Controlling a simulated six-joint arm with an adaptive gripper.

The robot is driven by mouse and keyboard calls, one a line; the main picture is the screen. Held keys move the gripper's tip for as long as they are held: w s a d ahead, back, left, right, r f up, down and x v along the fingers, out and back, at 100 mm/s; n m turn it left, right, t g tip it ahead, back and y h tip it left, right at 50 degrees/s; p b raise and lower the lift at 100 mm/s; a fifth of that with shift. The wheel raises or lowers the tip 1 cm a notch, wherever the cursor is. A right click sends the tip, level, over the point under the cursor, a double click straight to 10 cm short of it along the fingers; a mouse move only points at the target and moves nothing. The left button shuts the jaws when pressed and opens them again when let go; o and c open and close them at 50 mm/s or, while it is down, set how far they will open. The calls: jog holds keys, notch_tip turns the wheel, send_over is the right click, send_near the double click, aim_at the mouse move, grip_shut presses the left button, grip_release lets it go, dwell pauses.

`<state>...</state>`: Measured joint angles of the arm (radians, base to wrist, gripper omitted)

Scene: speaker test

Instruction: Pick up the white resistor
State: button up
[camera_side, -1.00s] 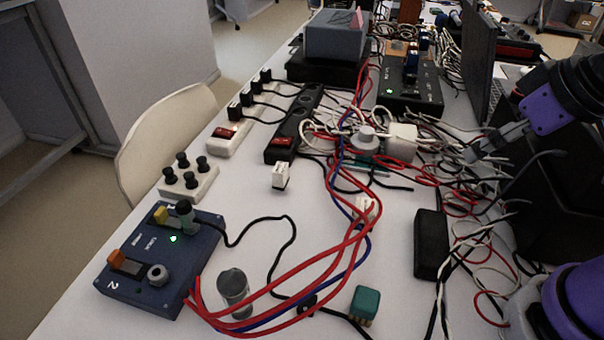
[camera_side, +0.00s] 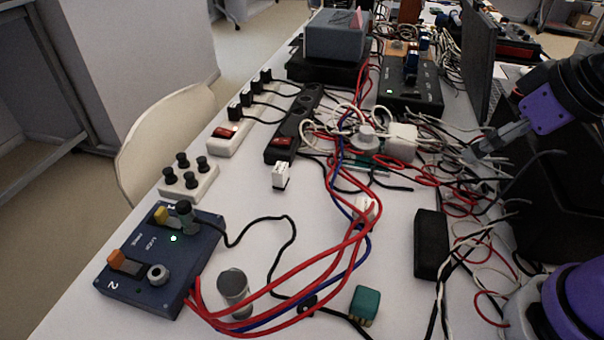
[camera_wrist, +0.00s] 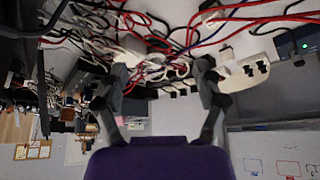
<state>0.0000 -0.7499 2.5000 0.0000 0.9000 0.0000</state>
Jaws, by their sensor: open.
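A small white block with a dark lower part (camera_side: 280,176) stands on the white table, left of the cable bundle, and looks like the white resistor. Another small white block (camera_side: 365,207) lies partly under the red cables; I cannot tell for sure which one is the resistor. My gripper (camera_side: 482,150) is at the right, above the tangle of wires and well away from both blocks. In the wrist view my gripper (camera_wrist: 160,76) has its two dark fingers wide apart, with nothing held between them.
A blue box (camera_side: 150,275) with switches stands at front left. A grey cylinder (camera_side: 233,290), teal block (camera_side: 365,304) and black block (camera_side: 431,243) stand near the front. Red and blue cables arch across the middle. Power strips (camera_side: 295,125) and a laptop (camera_side: 479,60) are behind.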

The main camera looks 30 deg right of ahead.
jog(key=shift+w, duration=0.1)
jog(key=m+t+y, duration=0.3)
jog(key=m+y, duration=0.7)
jog(key=m, duration=1.5)
send_near(287, 177)
jog(key=shift+w+a, duration=0.15)
jog(key=shift+a, duration=0.7)
jog(key=shift+w+f+m+t+h, duration=0.2)
jog(key=shift+f+m+t+h, duration=0.15)
jog(key=shift+m, duration=0.25)
jog(key=shift+w+f+m, duration=0.15)
jog(key=shift+w+m, duration=0.05)
jog(key=shift+m, duration=0.2)
jog(key=x, duration=1)
jog(key=shift+s+a, duration=0.1)
jog(key=shift+a, duration=0.1)
jog(key=c, duration=1.3)
